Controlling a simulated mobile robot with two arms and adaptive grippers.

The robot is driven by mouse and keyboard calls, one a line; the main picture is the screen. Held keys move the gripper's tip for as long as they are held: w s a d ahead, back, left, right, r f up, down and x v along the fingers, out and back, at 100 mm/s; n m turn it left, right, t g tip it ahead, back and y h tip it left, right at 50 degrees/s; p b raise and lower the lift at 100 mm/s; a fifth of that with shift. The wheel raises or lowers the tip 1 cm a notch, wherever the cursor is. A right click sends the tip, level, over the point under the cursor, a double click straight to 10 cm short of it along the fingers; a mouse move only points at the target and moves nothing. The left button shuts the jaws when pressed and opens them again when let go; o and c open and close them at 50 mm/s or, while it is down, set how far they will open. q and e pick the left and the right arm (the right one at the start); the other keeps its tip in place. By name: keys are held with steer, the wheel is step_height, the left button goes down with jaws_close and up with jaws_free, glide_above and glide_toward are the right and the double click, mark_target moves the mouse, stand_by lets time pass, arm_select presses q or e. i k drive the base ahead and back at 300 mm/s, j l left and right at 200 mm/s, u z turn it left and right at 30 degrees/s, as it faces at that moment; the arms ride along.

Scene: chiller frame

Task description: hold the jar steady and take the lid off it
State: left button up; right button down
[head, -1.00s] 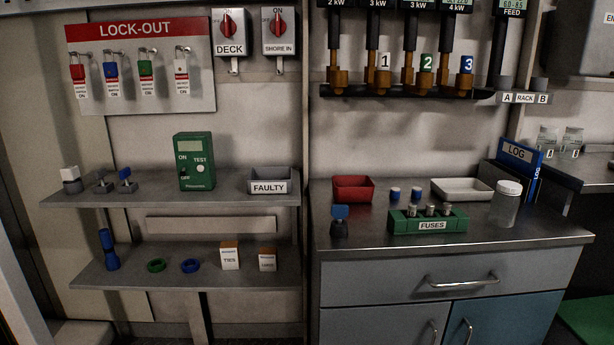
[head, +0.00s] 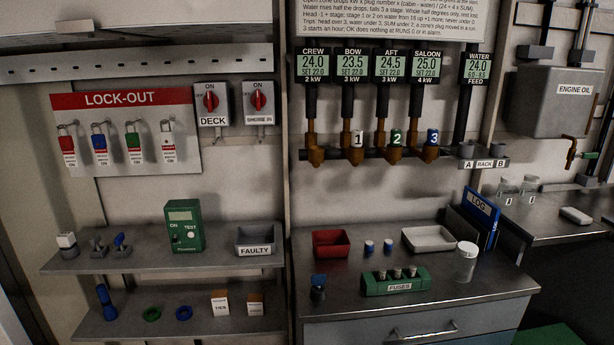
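The jar (head: 465,268) is a clear container with a white lid (head: 467,248) on top. It stands upright at the right end of the grey counter, to the right of the green fuse holder. The lid sits on the jar's mouth. I cannot see clearly what is inside the jar. Neither of my grippers shows in the head view.
The counter (head: 340,282) also holds a green FUSES block (head: 396,287), a red tray (head: 331,257), a white tray (head: 442,230) behind the jar, and a blue LOG binder (head: 482,216). Two small jars (head: 505,187) stand on the right bench. The counter's front right corner is clear.

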mark_target(462, 267)
steer(key=i+l+u, duration=0.1)
steer(key=l+u, duration=0.15)
steer(key=l, duration=1.05)
steer(key=l+u, duration=0.25)
steer(key=l, duration=1.05)
